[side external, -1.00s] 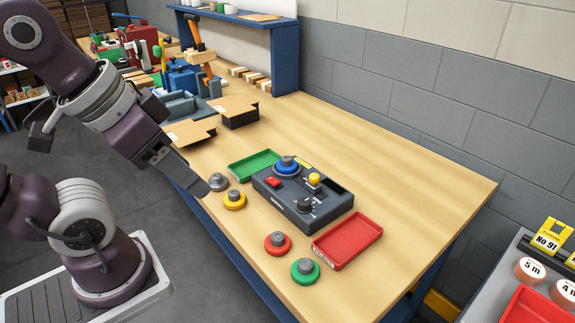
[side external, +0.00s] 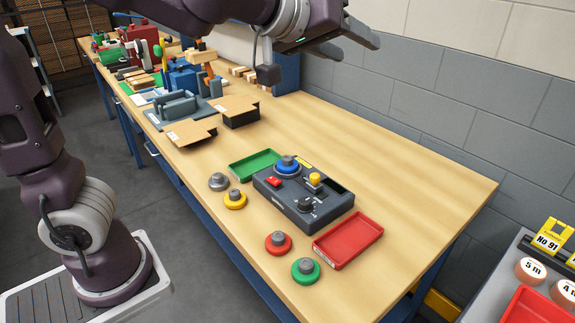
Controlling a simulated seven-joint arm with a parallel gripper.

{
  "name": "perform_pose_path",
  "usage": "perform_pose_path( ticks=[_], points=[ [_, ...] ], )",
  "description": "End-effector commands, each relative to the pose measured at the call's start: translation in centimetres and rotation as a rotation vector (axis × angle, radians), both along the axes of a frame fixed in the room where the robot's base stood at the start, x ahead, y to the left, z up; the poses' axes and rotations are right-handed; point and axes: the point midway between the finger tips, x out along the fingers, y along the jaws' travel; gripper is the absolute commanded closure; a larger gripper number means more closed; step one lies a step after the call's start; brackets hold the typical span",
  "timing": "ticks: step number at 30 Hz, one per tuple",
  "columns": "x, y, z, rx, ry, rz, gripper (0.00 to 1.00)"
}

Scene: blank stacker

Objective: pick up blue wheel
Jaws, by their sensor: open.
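The blue wheel (side external: 287,166) sits on the dark control box (side external: 305,207), at its upper left end, with a grey knob on top. My gripper (side external: 356,46) is at the top of the view, high above the table. It is open and points to the right, with nothing between its fingers. It is well apart from the blue wheel.
A grey wheel (side external: 218,182), yellow wheel (side external: 235,200), red wheel (side external: 278,243) and green wheel (side external: 305,270) lie along the table's front edge. A green tray (side external: 245,166) and red tray (side external: 347,241) flank the box. The table's right part is clear.

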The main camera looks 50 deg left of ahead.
Motion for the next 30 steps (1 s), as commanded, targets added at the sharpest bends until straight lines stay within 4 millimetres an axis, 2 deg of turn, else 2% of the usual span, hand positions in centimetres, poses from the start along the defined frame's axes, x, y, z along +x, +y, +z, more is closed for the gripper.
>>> perform_pose_path(
  ticks=[2,5,9,11,12,15,18,21,24,30],
  points=[
    [1.7,2.7,-2.4,0.059,0.024,0.172,0.47],
    [1.7,6.5,-5.2,0.172,0.073,0.391,0.47],
    [-1.1,10.8,-8.0,0.381,0.172,0.662,0.47],
    [-2.7,12.0,-9.5,0.467,0.214,0.749,0.47],
    [-2.7,12.1,-12.0,0.464,0.215,0.742,0.47],
    [-2.7,12.2,-17.7,0.46,0.214,0.741,0.47],
    [-2.6,12.2,-22.4,0.455,0.21,0.742,0.47],
    [-2.6,12.1,-26.2,0.45,0.208,0.74,0.47],
    [-2.5,12.1,-28.5,0.444,0.205,0.742,0.47],
    [-1.4,13.6,-29.9,0.438,0.202,0.745,0.47]
  ],
)
